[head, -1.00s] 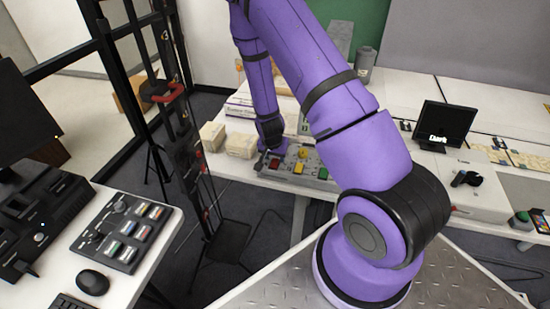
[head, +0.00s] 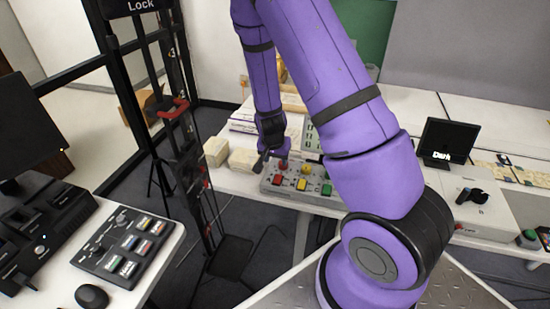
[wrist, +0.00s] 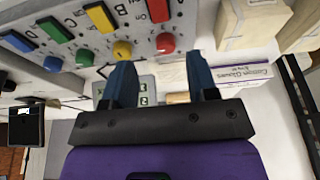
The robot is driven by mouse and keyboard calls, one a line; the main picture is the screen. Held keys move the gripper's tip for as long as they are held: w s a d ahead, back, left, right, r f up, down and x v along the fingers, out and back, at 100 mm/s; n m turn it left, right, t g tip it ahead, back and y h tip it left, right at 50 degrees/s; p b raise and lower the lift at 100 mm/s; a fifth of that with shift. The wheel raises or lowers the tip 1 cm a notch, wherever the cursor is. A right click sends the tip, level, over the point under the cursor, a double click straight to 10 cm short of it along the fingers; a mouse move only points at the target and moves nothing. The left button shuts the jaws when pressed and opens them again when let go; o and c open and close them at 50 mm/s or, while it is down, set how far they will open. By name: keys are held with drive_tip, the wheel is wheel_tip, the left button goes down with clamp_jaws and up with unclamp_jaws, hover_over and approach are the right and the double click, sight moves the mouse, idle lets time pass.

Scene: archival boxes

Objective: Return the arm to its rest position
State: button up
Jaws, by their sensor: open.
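My purple arm reaches from the lower right of the head view up and over to the white table, then down to my gripper (head: 266,158). The gripper is just behind the left end of a grey control box (head: 318,197) with coloured buttons. In the wrist view the two blue fingers of my gripper (wrist: 162,82) stand apart with nothing between them. The control box (wrist: 105,20) fills the top left there, apart from the fingers as far as I can tell. The fingertips are hard to make out in the head view.
Cream boxes (head: 216,151) stand left of the control box, and printed white boxes (wrist: 242,72) lie beyond the fingers. A black rack (head: 190,165) stands left of the arm. A small monitor (head: 447,140) and a white case (head: 487,208) are to the right.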

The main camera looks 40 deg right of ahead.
drive_tip(key=s+a+r+n+t+y, duration=0.1)
drive_tip(key=s+a+r, duration=0.1)
drive_tip(key=r, duration=0.6)
drive_tip(key=s+a+r+n+y, duration=0.1)
drive_tip(key=a+r+n, duration=0.15)
drive_tip(key=r, duration=0.55)
drive_tip(key=s+a+r+n+t+y, duration=0.1)
drive_tip(key=s+a+r, duration=0.15)
drive_tip(key=r, duration=0.45)
drive_tip(key=s+a+r+n, duration=0.2)
drive_tip(key=s+r+n, duration=0.1)
drive_tip(key=s+r, duration=0.5)
drive_tip(key=s+a+r+n+t, duration=0.1)
drive_tip(key=s+r+n, duration=0.2)
drive_tip(key=s+r, duration=0.5)
drive_tip(key=s, duration=0.3)
drive_tip(key=shift+s+a, duration=0.15)
drive_tip(key=shift+a, duration=0.25)
